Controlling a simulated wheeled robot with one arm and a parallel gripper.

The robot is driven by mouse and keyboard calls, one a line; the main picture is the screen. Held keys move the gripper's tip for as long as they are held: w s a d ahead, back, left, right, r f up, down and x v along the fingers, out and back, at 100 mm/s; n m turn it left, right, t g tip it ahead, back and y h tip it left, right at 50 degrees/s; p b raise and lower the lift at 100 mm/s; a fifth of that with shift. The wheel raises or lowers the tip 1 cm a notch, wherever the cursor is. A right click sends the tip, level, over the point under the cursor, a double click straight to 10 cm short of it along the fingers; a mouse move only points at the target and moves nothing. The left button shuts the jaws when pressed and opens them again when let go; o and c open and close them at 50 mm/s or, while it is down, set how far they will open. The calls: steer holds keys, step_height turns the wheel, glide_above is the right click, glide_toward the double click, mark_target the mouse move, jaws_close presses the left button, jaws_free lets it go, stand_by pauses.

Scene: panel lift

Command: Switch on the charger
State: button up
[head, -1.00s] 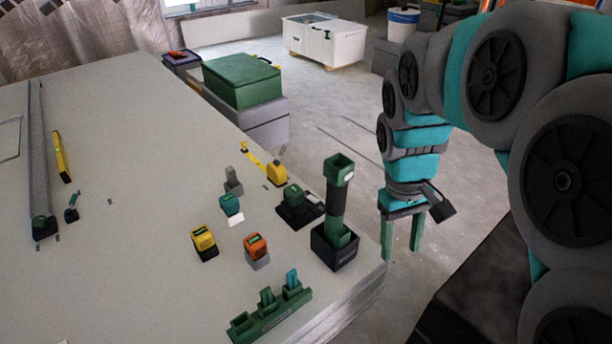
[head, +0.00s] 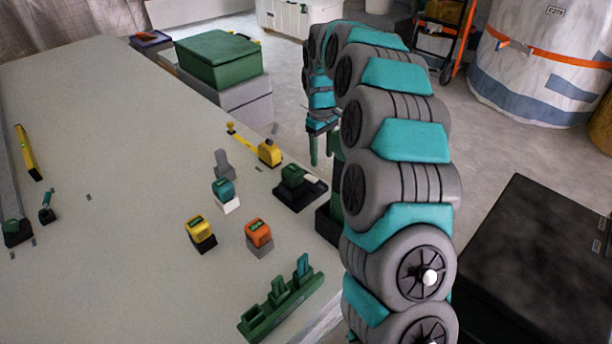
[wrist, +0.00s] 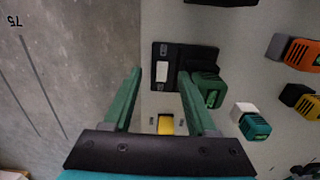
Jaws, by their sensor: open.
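The charger is a black base (head: 313,192) with a green battery (head: 292,174) on it, near the table's right edge. In the wrist view the charger (wrist: 160,88) lies ahead of the fingers, with the green battery (wrist: 208,88) on its right part. Its left strip carries a white patch and two small grey parts; I cannot tell which is a switch. My gripper (head: 325,154) hangs pointing down beyond the table's right edge, behind the charger. In the wrist view my gripper (wrist: 160,76) is open and empty, its right finger overlapping the view of the battery.
A yellow tape measure (head: 269,152) stands behind the charger. Teal (head: 223,190), yellow (head: 199,229) and orange (head: 258,232) blocks stand left of it. A dark holder (head: 327,222) is mostly hidden by my arm. A green rack (head: 280,309) lies in front.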

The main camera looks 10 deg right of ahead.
mark_target(314, 179)
steer(key=shift+w+a+f, duration=0.7)
steer(key=shift+w+a, duration=0.15)
steer(key=shift+f, duration=0.15)
step_height(314, 179, down, 8)
steer(key=shift+r, duration=0.25)
steer(key=shift+c, duration=0.3)
jaws_close()
